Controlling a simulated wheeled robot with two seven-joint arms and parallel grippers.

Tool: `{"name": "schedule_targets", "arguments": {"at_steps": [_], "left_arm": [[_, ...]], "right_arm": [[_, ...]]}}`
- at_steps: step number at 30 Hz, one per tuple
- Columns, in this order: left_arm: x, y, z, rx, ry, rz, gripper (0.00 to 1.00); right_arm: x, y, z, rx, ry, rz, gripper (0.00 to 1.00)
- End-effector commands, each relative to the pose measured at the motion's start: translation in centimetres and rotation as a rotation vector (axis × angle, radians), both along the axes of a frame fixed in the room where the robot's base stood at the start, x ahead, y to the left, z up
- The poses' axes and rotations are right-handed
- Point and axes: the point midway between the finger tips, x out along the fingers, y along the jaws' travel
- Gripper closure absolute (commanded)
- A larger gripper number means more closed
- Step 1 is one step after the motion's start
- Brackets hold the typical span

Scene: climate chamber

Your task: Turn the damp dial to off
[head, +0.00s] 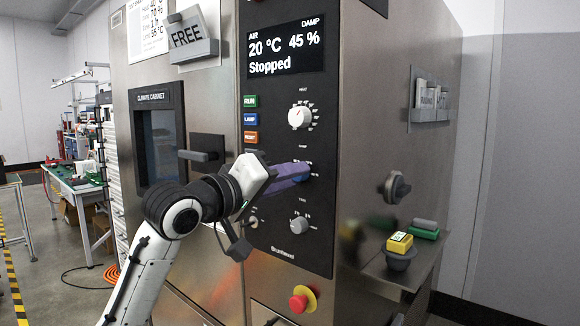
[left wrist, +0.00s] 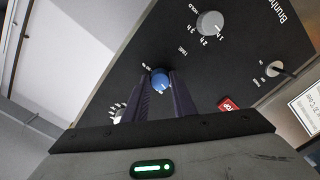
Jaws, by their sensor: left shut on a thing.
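The damp dial is a blue knob (left wrist: 160,80) on the dark control panel (head: 318,240), the middle one of a column of three. In the left wrist view it sits between the fingertips of my left gripper (left wrist: 161,84), which is shut on it. In the head view the left gripper (head: 302,172) reaches the panel from the left, and its purple fingers cover most of the dial. Its exact pointer setting is too small to tell. The display (head: 286,47) reads air 20 °C, damp 45 % and "Stopped". My right gripper is not in view.
The white heat dial (head: 299,117) is above, the grey time dial (head: 299,224) below. Coloured buttons (head: 250,118) line the panel's left side. A red emergency knob (head: 302,298) sits lower down. A door handle (head: 201,155) sticks out left; a small shelf (head: 402,272) projects right.

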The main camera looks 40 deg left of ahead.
Motion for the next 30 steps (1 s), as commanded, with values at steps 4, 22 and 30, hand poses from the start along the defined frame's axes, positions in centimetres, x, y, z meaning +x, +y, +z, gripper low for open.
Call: {"name": "schedule_targets", "arguments": {"at_steps": [4,22,30], "left_arm": [[0.01,-0.04,0.21,-0.097,0.011,0.001,0.98],[0.00,-0.03,-0.08,-0.231,0.021,0.000,0.98],[0.01,-0.03,-0.10,-0.231,0.021,0.000,0.73]], "right_arm": [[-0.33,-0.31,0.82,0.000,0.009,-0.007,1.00],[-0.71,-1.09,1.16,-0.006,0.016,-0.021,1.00],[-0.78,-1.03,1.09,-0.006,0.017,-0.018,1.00]]}}
